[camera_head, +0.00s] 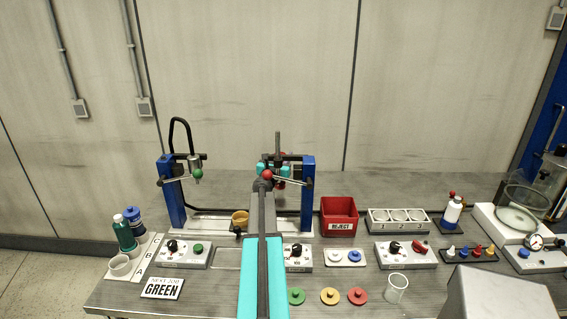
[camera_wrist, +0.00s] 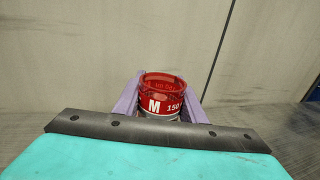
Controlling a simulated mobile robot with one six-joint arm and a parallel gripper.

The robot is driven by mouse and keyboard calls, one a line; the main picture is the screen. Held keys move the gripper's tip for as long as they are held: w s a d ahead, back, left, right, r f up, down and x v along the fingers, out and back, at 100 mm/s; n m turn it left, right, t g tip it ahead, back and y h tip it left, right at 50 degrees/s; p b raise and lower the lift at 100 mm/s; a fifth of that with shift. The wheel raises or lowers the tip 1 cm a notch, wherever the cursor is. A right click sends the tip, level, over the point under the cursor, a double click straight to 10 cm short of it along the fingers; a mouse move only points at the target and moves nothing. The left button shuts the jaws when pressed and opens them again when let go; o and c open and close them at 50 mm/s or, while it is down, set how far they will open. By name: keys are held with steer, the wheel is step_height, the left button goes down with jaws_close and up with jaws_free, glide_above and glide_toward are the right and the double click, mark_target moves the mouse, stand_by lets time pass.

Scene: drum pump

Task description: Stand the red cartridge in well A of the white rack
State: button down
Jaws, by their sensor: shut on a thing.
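The red cartridge (camera_wrist: 163,92), marked "M" and "150", is between the two purple fingers of my gripper (camera_wrist: 160,98) in the wrist view. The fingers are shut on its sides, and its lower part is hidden. In the head view, my gripper is largely hidden behind my arm near the right blue press stand, with a bit of red (camera_head: 281,184) showing. The white rack (camera_head: 146,262) is at the table's left end, lettered A, B and C. Well A (camera_head: 120,265), nearest the front, looks empty.
Two blue press stands (camera_head: 172,204) (camera_head: 308,195) stand mid-table, with a yellow cup (camera_head: 239,218) between them. A sign (camera_head: 162,288) reads "NEXT JOB GREEN". A red reject bin (camera_head: 339,217) is to the right. Colored discs (camera_head: 330,296) and a clear beaker (camera_head: 396,289) lie in front.

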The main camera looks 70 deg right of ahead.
steer(key=shift+d, duration=0.1)
steer(key=shift+d+f+p, duration=0.15)
steer(key=shift+f+p, duration=0.05)
steer(key=shift+f, duration=0.65)
steer(key=shift+d+f+p, duration=0.15)
steer(key=shift+f+p, duration=0.05)
steer(key=shift+f, duration=0.85)
steer(key=c, duration=1.1)
jaws_free()
steer(key=shift+r, duration=0.15)
steer(key=shift+a, duration=0.1)
